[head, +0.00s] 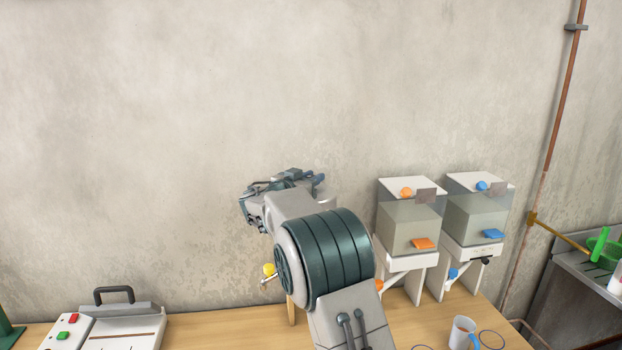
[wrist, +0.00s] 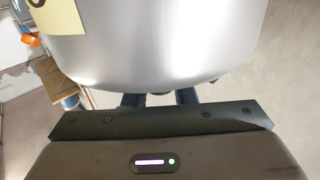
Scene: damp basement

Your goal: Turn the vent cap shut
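A large smooth silver metal body (wrist: 170,45) with a yellow label (wrist: 55,18) fills the top of the wrist view. The two dark fingers of my gripper (wrist: 158,99) show just below its lower edge, with a gap between them. Their tips are hidden behind the metal, so I cannot tell whether they hold anything. I cannot make out the vent cap in either view. In the head view my arm stands in front of the wall and hides what is behind it. A yellow ball on a small metal stem (head: 268,270) shows left of the arm.
Two dispensers, one with orange parts (head: 408,232) and one with blue (head: 476,222), stand right of my arm. A cup (head: 462,332) is in front of them. A white box with red and green buttons (head: 105,328) sits at left on the wooden bench (head: 215,328). A sink is far right.

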